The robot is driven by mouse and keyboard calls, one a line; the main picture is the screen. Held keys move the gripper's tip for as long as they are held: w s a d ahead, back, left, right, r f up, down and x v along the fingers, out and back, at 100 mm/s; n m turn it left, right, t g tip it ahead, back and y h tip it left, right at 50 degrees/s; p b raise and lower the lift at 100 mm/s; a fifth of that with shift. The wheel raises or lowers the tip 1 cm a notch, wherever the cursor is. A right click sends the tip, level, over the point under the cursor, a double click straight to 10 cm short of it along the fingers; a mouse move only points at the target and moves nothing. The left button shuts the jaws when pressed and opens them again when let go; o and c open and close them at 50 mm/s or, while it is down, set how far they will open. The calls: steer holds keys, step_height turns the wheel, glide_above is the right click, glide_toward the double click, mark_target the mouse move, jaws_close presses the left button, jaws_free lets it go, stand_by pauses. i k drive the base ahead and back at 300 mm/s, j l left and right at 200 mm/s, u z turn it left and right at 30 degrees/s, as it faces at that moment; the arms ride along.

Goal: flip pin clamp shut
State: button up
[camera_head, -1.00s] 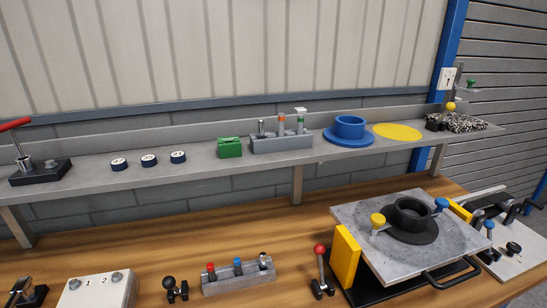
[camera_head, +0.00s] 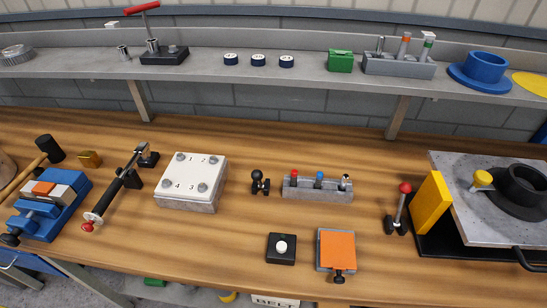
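No thing in view is plainly marked as the pin clamp. A small black clamp with a black ball knob (camera_head: 260,182) stands on the bench just left of a grey block holding several colour-topped pins (camera_head: 318,190). A lever with a red ball on top (camera_head: 400,208) stands nearly upright on a black base, left of the yellow block (camera_head: 431,203). A long black-handled lever with a red tip (camera_head: 115,190) leans at the left of the bench. I cannot tell from here whether these are open or shut. My gripper is not in view.
A white numbered plate with bolts (camera_head: 193,177) sits on the wooden bench. A black button box (camera_head: 281,249) and an orange-topped fixture (camera_head: 337,250) lie near the front edge. A blue vise (camera_head: 50,210) is at far left. The grey shelf (camera_head: 200,75) runs behind.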

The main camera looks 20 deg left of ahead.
mark_target(256, 175)
steer(key=l+u, duration=0.15)
steer(key=u, duration=0.25)
steer(key=l+u, duration=0.15)
steer(key=u, duration=0.3)
steer(key=l+u, duration=0.15)
steer(key=u, duration=0.25)
steer(key=l+u, duration=0.15)
steer(key=u, duration=0.25)
